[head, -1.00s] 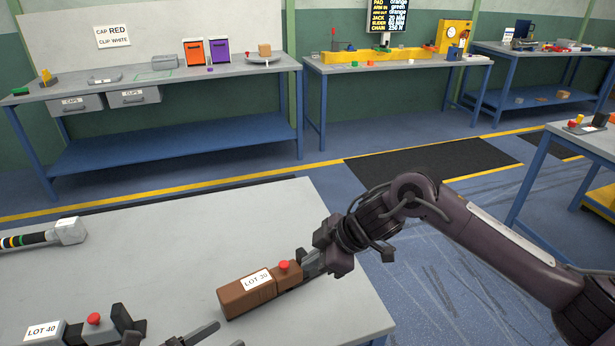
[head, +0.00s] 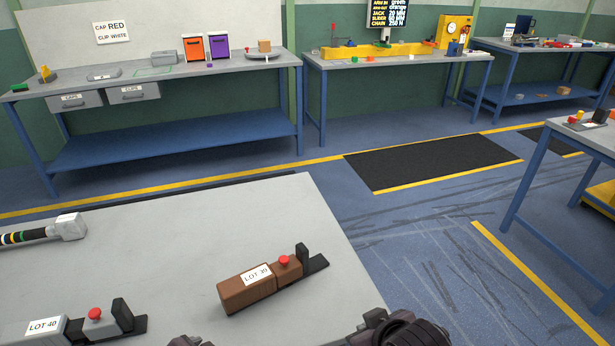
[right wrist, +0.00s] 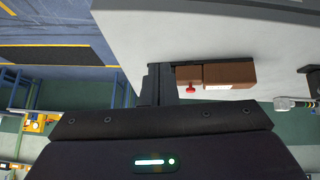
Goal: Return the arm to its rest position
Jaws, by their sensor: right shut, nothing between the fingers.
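My right arm (head: 400,332) shows only at the bottom edge of the head view, low and in front of the near grey table (head: 200,210). My left gripper is not clearly seen; a small dark part at the bottom edge cannot be identified.
A grey LOT 40 block (head: 40,330) lies at the table's front left, and a grey-headed tool (head: 68,228) behind it. The table's middle is clear. Blue benches (head: 180,131) stand along the wall, another table (head: 590,140) at the right.

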